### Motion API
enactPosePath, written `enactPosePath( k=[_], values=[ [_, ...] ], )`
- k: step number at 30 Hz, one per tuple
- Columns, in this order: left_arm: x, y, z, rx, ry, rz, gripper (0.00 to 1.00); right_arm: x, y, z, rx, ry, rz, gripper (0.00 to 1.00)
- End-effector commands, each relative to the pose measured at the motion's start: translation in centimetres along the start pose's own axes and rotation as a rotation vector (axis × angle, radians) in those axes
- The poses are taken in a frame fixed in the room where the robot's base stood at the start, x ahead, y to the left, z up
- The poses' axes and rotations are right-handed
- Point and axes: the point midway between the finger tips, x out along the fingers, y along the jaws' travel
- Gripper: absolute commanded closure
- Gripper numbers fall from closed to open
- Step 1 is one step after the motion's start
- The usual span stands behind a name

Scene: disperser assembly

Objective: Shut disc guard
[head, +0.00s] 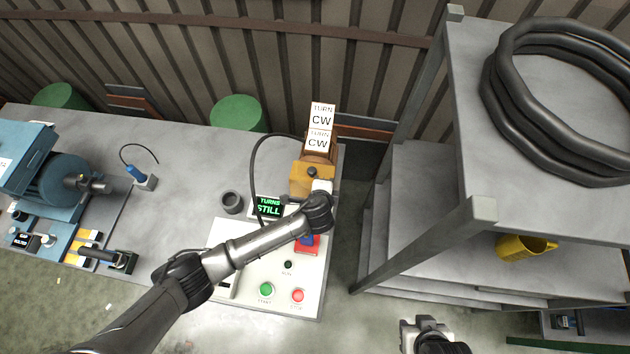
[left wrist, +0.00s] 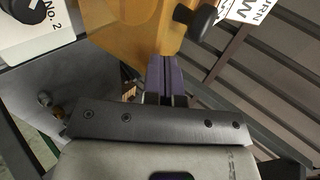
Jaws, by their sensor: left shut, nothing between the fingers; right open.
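The disc guard (head: 313,178) is an orange-yellow cover with a black knob at the right end of the bench, below two "TURN CW" signs. It also shows in the left wrist view as an orange panel (left wrist: 125,28) at the top, its black knob (left wrist: 196,20) to the right. My left gripper (head: 321,186) is at the guard's near side, partly hidden by its own arm. Its purple fingers (left wrist: 166,76) are together and empty, pointing at the guard's edge. I cannot tell whether they touch it. My right gripper (head: 424,330) is open and empty, low over the floor, away from the bench.
The white control panel (head: 235,240) carries a green button (head: 265,289), a red button (head: 297,295) and a display (head: 268,207) reading "TURNS STILL". A grey rack (head: 485,213) stands right of the bench.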

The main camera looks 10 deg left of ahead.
Motion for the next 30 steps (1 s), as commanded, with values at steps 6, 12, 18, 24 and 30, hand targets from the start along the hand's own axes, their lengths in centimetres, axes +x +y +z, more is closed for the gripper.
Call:
enactPosePath(
  k=[6, 12, 18, 24, 30],
  values=[
    [0.29, 0.57, -0.29, 0.002, 0.004, 0.001, 1.0, 0.12, 0.07, 0.07, -0.002, -0.001, 0.002, 0.57],
    [0.41, 0.76, -0.34, 0.004, 0.004, 0.001, 1.0, 0.14, 0.25, 0.13, -0.009, -0.002, 0.007, 0.57],
    [0.42, 0.77, -0.35, 0.004, 0.005, 0.001, 1.0, 0.14, 0.29, 0.13, -0.01, -0.002, 0.008, 0.57],
    [0.41, 0.75, -0.35, 0.004, 0.005, 0.001, 1.0, 0.13, 0.26, 0.12, -0.009, -0.001, 0.007, 0.57],
    [0.0, 0.22, -0.36, 0.004, 0.005, 0.001, 1.0, -0.52, 0.15, -0.11, -0.005, -0.001, 0.004, 0.57]
  ],
)
